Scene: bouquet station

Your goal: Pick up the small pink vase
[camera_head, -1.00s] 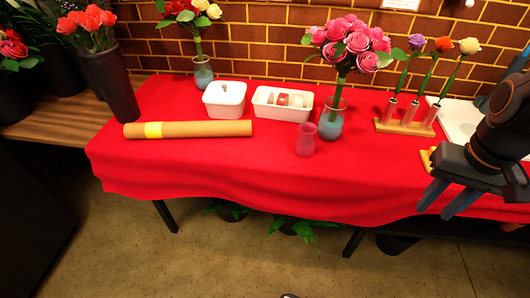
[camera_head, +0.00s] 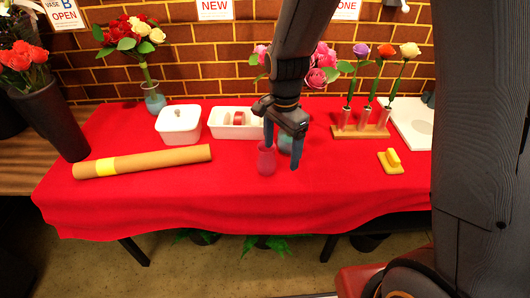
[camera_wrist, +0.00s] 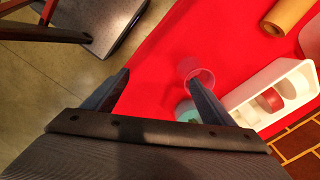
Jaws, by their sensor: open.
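My gripper (camera_head: 283,158) is open and points down at the vase in the head view. One finger overlaps the vase's upper right side there; I cannot tell whether it touches. In the wrist view the pink vase (camera_wrist: 198,76) shows its round rim beside the right finger, and my gripper (camera_wrist: 160,80) has nothing between its fingers but red cloth.
A white divided box (camera_head: 225,131) and a lidded white container (camera_head: 178,124) stand behind. A blue-filled glass vase (camera_head: 285,143) with pink flowers is close behind the pink one. A cardboard tube (camera_head: 140,162) lies left.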

